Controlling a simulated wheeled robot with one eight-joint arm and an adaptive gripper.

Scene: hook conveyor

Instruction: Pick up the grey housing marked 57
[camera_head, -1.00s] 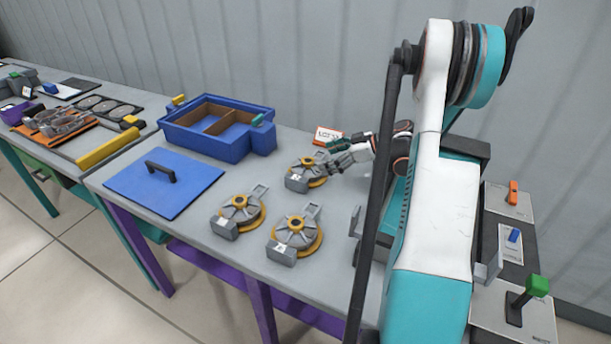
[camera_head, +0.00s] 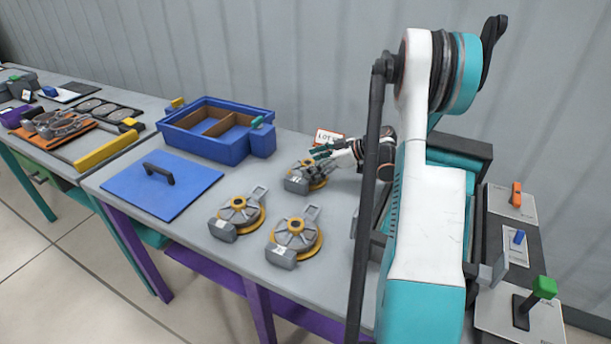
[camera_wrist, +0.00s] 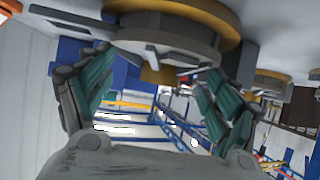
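Three grey housings with yellow rings and grey tabs lie on the grey table: a back one (camera_head: 299,184), a front left one (camera_head: 238,214) and a front right one (camera_head: 294,238). Each has a small white label, too small to read, so I cannot tell which is marked 57. My gripper (camera_head: 326,152) is at the back housing, over its far right side, partly hiding it. In the wrist view the gripper (camera_wrist: 152,92) has its teal-padded fingers apart with nothing between them. A housing (camera_wrist: 170,30) shows close by at the top of that view.
A blue divided box (camera_head: 205,146) stands behind, with a blue lid (camera_head: 163,187) with a black handle in front of it. A lot sign (camera_head: 327,137) stands near my gripper. Control levers (camera_head: 540,289) are at the right.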

